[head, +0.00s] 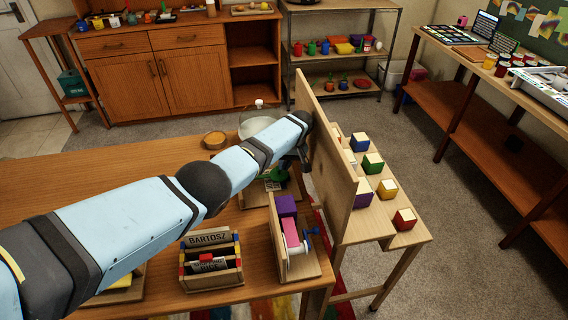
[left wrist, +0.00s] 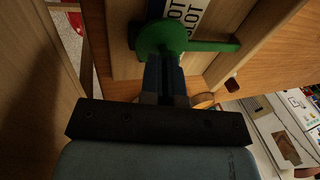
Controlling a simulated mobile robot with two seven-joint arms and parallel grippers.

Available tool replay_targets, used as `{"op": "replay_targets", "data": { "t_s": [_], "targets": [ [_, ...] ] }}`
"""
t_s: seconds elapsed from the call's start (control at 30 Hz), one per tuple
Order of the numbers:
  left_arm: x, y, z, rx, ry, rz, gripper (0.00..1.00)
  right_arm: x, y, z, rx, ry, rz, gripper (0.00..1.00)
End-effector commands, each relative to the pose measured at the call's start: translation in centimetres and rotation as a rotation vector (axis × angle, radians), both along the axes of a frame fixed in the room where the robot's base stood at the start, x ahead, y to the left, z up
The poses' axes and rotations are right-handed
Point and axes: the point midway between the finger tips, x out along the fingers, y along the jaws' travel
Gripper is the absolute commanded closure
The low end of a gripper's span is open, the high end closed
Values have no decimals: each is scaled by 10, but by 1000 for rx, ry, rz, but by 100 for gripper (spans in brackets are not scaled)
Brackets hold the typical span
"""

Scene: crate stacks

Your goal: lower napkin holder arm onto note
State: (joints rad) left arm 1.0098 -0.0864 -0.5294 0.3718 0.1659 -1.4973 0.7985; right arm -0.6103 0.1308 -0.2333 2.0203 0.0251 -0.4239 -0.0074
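The green napkin holder arm (head: 281,174) is at the far right of the wooden table, just below my left gripper (head: 303,160). In the left wrist view the green arm (left wrist: 212,45) has a round disc and a straight bar pointing right. The white note (left wrist: 184,14), with partly visible black print, lies on a wooden base beside the disc. My left gripper's fingers (left wrist: 165,78) look close together with no clear gap and reach the disc; I cannot tell if they touch it. The bar's height above the note is unclear. My right gripper is out of view.
An upright wooden panel (head: 325,150) stands right beside the gripper, with a shelf of coloured blocks (head: 372,163) behind it. A small named crate (head: 211,262) and a wooden box with purple and pink blocks (head: 292,260) stand nearer. A round wooden dish (head: 214,140) lies behind.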

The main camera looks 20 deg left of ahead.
Motion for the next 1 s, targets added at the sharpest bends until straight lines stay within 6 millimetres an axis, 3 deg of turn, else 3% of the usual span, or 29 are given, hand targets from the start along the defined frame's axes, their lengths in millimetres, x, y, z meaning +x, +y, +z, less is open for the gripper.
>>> {"op": "replay_targets", "data": {
  "t_s": [0.17, 0.33, 0.57, 1.0],
  "targets": [
    [-3, 0, -6, -1, 8, 1, 100, 0, 0, 0, 0, -1, 0, 50],
    [-3, 0, 10, -2, 7, 0, 100, 0, 0, 7, -3, -3, 1, 50],
    [-2, 0, 63, -3, 1, 0, 100, 0, 0, 22, -11, -22, 8, 50],
    [-1, 0, 166, -1, -4, 0, 100, -4, -2, 19, -23, -17, 15, 50]
  ]
}}
